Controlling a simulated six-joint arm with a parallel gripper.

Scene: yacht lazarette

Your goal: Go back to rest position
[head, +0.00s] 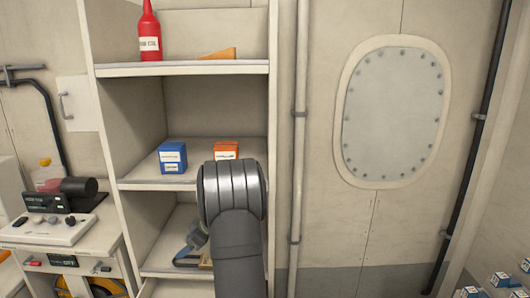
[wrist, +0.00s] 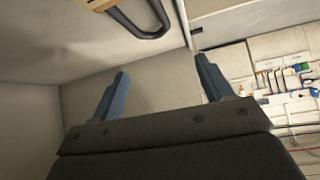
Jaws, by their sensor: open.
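My gripper (wrist: 161,66) shows in the wrist view with its two blue-grey fingers spread apart and nothing between them. Beyond the fingers is a pale, bare surface that looks like the inside of a shelf unit. In the head view my arm stands in front of the shelf unit (head: 107,130) and hides part of its middle and lower levels. My gripper cannot be made out clearly there.
A blue box (head: 172,157) and an orange box (head: 226,150) sit on the middle shelf. A red bottle (head: 149,35) and an orange wedge (head: 217,54) are on the top shelf. A dark-handled object (wrist: 140,18) lies near the fingers. A vertical pipe (head: 298,120) runs right of the shelves.

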